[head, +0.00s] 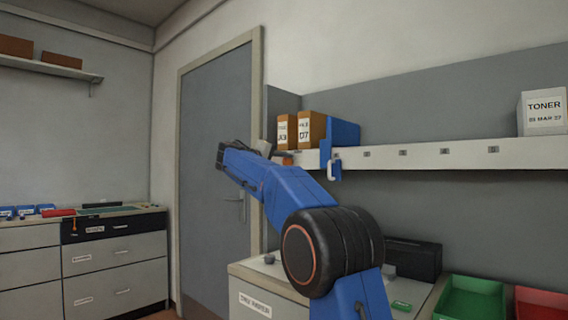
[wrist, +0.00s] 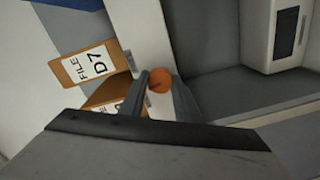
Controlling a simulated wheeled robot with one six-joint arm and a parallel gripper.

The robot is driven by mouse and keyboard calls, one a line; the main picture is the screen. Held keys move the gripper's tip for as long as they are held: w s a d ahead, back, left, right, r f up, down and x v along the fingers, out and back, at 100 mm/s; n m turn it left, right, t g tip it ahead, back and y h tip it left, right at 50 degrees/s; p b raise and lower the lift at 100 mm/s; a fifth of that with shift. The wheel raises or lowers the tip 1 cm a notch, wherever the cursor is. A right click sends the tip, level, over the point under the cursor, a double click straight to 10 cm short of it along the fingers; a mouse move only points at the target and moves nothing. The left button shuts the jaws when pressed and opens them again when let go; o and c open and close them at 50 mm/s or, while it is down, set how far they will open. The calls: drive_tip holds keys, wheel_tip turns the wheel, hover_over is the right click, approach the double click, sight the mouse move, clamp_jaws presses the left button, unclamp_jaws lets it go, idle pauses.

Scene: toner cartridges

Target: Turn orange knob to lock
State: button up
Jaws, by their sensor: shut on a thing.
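The orange knob (wrist: 158,81) shows in the wrist view as a round orange face at the edge of a white panel. The fingers of my gripper (wrist: 161,95) stand on either side of it and are shut on it. Their dark and grey bodies cover its lower part. In the head view my gripper (head: 274,153) reaches up to the left end of the wall shelf. A small orange patch (head: 287,161), probably the knob, shows beside it under the files. I cannot make out a lock mark or the knob's turn angle.
Orange-brown file boxes (head: 311,130) stand on the white shelf (head: 420,154), close to my gripper; one is labelled D7 (wrist: 92,66). A blue bracket-like piece (head: 340,140) is just right of them. A toner box (head: 543,112) stands far right. A grey door (head: 215,170) is behind.

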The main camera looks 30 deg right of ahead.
drive_tip(key=n, duration=0.6)
drive_tip(key=shift+w+n, duration=0.1)
drive_tip(key=shift+n, duration=0.3)
idle(0.4)
drive_tip(key=o, duration=1)
drive_tip(key=shift+o, duration=0.2)
drive_tip(key=shift+a, duration=0.15)
drive_tip(key=v, duration=1.7)
drive_tip(key=shift+a, duration=0.15)
